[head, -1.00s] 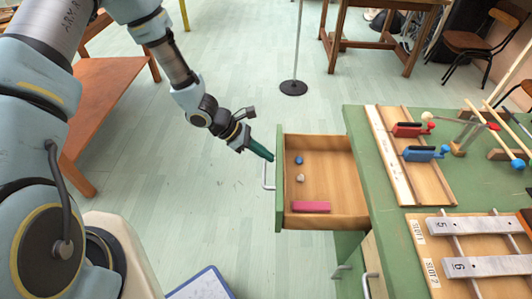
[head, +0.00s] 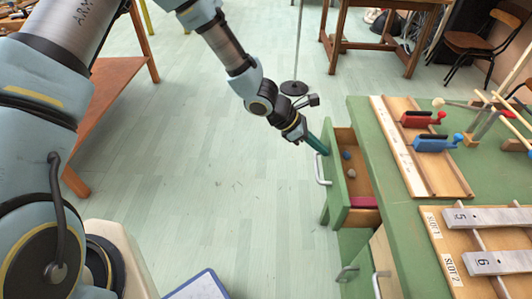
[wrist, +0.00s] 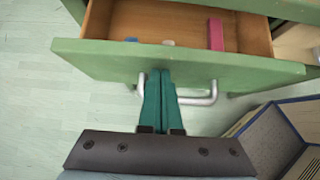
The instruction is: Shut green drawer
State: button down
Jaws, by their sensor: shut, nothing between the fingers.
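The green drawer (head: 335,188) sticks partly out of the green table's left side. Its front also shows in the wrist view (wrist: 220,66), with a metal handle (wrist: 205,97) on it. Inside lie a pink block (head: 363,202), a blue piece (head: 347,155) and a pale piece (head: 351,173). My gripper (head: 322,150) is shut and empty, its teal fingers at the drawer front near its far end. In the wrist view the fingertips (wrist: 160,74) meet the front panel beside the handle; whether they press on it I cannot tell.
The green table (head: 362,115) carries a wooden tray with red and blue clamps (head: 430,140) and a board of metal bars (head: 490,218). A blue-edged board (head: 200,286) lies low at the front. The floor left of the drawer is clear.

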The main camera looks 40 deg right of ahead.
jog(key=s+d, duration=0.6)
jog(key=d, duration=0.1)
jog(key=shift+d+b, duration=0.2)
jog(key=shift+b, duration=0.1)
jog(key=shift+s+r, duration=0.15)
jog(key=shift+s, duration=0.1)
jog(key=w+a, duration=0.2)
jog(key=w+a+r+p, duration=0.1)
jog(key=a, duration=0.1)
jog(key=shift+w, duration=0.4)
jog(key=v, duration=0.8)
jog(key=shift+w+a, duration=0.2)
jog(key=shift+w, duration=0.1)
